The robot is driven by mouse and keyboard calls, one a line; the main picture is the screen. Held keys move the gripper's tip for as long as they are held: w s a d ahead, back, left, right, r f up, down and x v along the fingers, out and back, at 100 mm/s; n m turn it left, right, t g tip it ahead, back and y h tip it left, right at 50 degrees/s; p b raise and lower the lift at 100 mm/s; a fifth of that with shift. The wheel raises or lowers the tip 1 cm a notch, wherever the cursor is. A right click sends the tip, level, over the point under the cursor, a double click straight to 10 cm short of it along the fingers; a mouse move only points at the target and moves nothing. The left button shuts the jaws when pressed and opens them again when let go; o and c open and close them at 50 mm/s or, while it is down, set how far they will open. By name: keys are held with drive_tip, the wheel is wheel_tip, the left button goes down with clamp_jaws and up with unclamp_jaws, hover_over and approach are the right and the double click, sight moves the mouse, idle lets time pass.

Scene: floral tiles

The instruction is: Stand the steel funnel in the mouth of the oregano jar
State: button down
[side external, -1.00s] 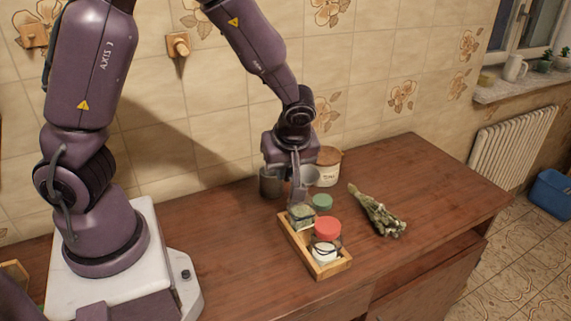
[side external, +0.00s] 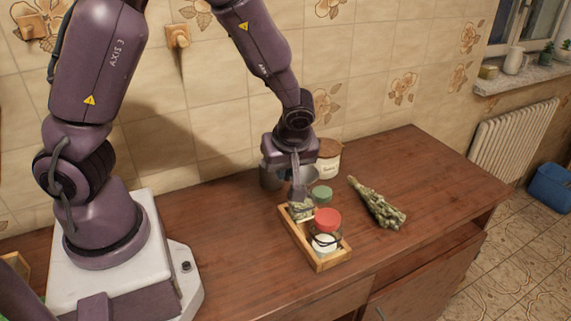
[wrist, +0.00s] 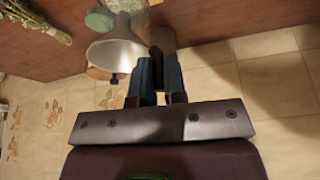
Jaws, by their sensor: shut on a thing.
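My gripper (side external: 298,190) points down at the back end of the wooden tray. It is shut on the steel funnel (side external: 311,173), whose wide grey mouth shows beside my fingers (wrist: 155,82) in the wrist view (wrist: 118,54). I cannot tell whether funnel and jar touch.
The wooden tray (side external: 329,264) also holds a red-lidded jar (side external: 327,219). A green lid (side external: 321,193) lies beside it. Dried herbs (side external: 378,205) lie to the right. The counter's front left is clear.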

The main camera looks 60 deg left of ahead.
drive_tip(key=shift+f, duration=0.4)
drive_tip(key=c, duration=1.1)
unclamp_jaws()
drive_tip(key=v, duration=0.6)
idle(0.3)
